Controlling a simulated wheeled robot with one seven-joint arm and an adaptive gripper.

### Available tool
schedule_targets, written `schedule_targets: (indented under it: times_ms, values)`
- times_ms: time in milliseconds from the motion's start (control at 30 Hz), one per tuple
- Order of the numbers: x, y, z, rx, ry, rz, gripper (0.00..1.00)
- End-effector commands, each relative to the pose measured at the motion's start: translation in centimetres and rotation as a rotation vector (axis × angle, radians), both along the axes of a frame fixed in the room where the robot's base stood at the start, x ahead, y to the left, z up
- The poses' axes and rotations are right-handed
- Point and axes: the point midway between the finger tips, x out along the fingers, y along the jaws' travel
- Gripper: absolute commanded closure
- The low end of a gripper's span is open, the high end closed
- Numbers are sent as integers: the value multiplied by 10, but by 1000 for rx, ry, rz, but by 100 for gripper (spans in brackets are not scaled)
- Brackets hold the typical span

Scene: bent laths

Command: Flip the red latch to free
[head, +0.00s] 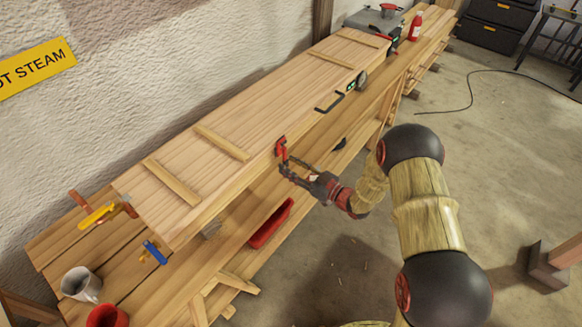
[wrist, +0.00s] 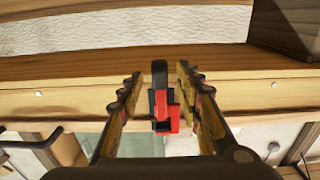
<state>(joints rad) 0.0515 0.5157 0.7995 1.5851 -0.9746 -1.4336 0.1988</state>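The red latch (head: 280,147) sits on the front edge of the long wooden box (head: 235,110), near its middle. In the wrist view the latch (wrist: 166,112) shows red with a dark upright part, against the wooden edge. My gripper (head: 285,163) is at the latch, in front of the box. In the wrist view my gripper (wrist: 158,78) has its fingers apart, one on each side of the latch. A gap shows on the left; the right finger is closer, and I cannot tell whether it touches.
A black handle (head: 329,103) and a round gauge (head: 362,79) are farther along the box front. Yellow (head: 98,216) and blue (head: 154,252) clamps and a mug (head: 80,284) are at the near end. Open floor lies right.

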Motion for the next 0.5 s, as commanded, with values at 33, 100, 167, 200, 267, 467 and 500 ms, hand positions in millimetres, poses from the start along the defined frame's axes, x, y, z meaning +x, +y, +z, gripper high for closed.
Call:
schedule_targets:
  times_ms: [33, 100, 167, 200, 267, 467, 500]
  values:
    - [1, 1, 0, 0, 0, 0, 65]
    - [1, 1, 0, 0, 0, -1, 65]
    - [1, 1, 0, 0, 0, -1, 65]
    - [1, 1, 0, 0, 0, -1, 65]
    - [1, 1, 0, 0, 0, -1, 66]
    - [1, 0, 0, 0, 0, -1, 78]
    - [1, 0, 0, 0, 0, -1, 80]
